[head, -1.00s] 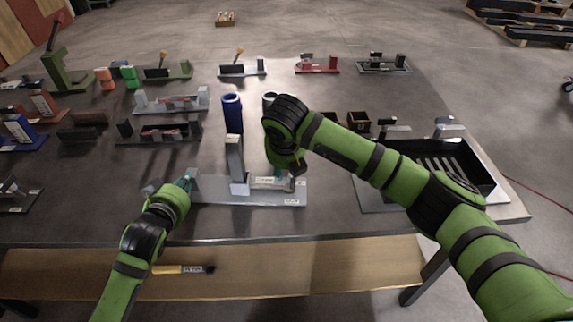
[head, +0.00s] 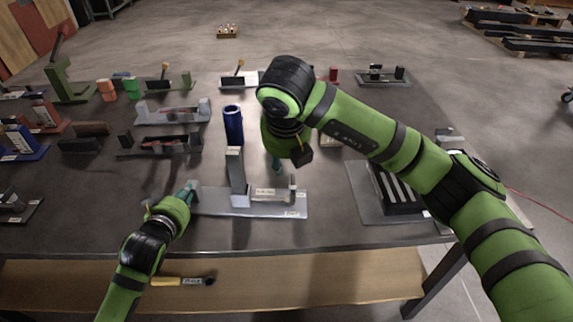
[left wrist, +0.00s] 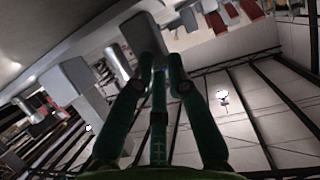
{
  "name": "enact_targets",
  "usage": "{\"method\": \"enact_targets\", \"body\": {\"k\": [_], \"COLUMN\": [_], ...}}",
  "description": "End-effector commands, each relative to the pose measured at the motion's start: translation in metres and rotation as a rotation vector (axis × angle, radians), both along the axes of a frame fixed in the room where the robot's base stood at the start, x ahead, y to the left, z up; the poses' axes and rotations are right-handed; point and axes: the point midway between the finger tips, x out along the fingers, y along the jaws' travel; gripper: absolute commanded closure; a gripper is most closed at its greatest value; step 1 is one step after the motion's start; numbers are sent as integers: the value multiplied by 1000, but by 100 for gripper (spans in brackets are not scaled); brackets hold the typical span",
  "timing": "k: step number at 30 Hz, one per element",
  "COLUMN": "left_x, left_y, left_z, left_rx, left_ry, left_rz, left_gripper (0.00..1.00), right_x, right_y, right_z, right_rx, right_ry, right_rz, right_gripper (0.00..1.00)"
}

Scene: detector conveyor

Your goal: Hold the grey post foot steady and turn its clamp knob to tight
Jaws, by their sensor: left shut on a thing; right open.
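The grey post foot (head: 240,207) is a long light-grey base with an upright post (head: 236,168) near its middle and small labels. It stands near the table's front edge in the head view. A low bracket with a small dark upright piece (head: 293,184) is at its right end; I cannot make out which part is the clamp knob. My left gripper (head: 190,190) is shut on the left end of the post foot. Its teal fingers (left wrist: 160,70) fill the middle of the left wrist view. My right gripper (head: 277,166) is open, pointing down above and behind the foot's right half, apparently clear of it.
A blue cylinder (head: 233,124) stands behind the post. Several other fixtures stand at the left and back of the table. A black slotted tray (head: 395,190) is at the right, under my right arm. A yellow-handled tool (head: 180,281) lies on the lower shelf.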

Motion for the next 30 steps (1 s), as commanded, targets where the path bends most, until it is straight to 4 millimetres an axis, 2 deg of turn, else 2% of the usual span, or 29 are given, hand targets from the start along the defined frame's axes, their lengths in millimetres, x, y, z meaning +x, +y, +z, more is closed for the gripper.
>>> {"method": "enact_targets", "body": {"k": [1, 14, 15, 16, 17, 30], "left_x": [-5, -5, -5, -5, -5, -3], "left_y": [-4, -4, -4, -4, -4, -2], "left_z": [-14, -14, -14, -14, -14, -8], "left_rx": [-2, -2, -2, -2, -2, 1], "left_ry": [35, 35, 35, 34, 34, 21], "left_rz": [-5, -5, -5, -5, -5, -2], "left_gripper": [100, 100, 72, 60, 57, 57], "right_x": [-1, -3, -3, -3, -3, -3], "right_y": [0, 1, 1, 1, 1, 1], "right_z": [3, 6, 6, 6, 6, 6], "right_rx": [0, 0, 0, 0, 0, 0], "right_ry": [-2, 0, -1, 0, 0, 0], "right_rz": [1, 1, 1, 1, 1, 1], "right_gripper": [57, 57, 57, 57, 57, 57]}}
